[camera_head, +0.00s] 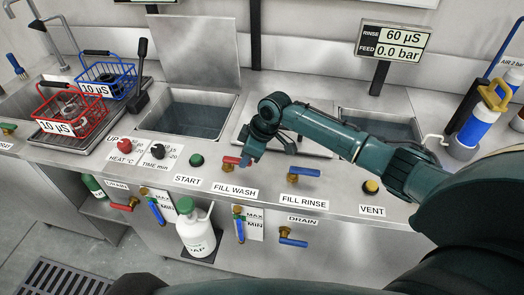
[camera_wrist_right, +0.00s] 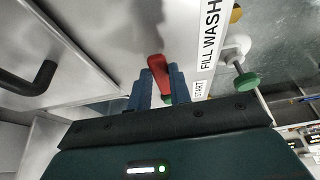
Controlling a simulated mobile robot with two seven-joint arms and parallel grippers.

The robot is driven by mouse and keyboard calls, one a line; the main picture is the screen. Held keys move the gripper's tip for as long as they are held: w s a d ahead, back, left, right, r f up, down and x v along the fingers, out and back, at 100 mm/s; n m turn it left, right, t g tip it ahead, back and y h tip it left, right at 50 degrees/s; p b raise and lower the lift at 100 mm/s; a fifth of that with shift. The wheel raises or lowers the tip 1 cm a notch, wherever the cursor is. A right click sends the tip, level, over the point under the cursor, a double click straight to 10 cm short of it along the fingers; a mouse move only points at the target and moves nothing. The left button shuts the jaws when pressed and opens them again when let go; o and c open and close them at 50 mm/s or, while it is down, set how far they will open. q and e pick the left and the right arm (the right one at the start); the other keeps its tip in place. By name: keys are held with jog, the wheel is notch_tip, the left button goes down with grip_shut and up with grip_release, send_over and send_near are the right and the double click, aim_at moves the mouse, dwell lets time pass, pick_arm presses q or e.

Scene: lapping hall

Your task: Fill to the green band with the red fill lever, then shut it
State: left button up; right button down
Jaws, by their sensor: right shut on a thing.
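The red fill lever (camera_head: 230,160) is on the counter front above the FILL WASH label (camera_head: 235,190). My right gripper (camera_head: 246,161) reaches down to it from the right and is shut on it. In the right wrist view the red lever (camera_wrist_right: 158,66) stands between the two blue fingers. I cannot make out a green band on either. My left gripper is out of view.
A blue lever (camera_head: 305,171) sits at FILL RINSE, right of my gripper. A green START button (camera_head: 196,160) is to its left. A white jug (camera_head: 197,235) stands below the counter. The red basket (camera_head: 70,115) and blue basket (camera_head: 106,76) stand at the left.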

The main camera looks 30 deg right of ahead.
jog(key=c, duration=1.3)
grip_release()
jog(key=v, duration=1.3)
jog(key=shift+r, duration=0.1)
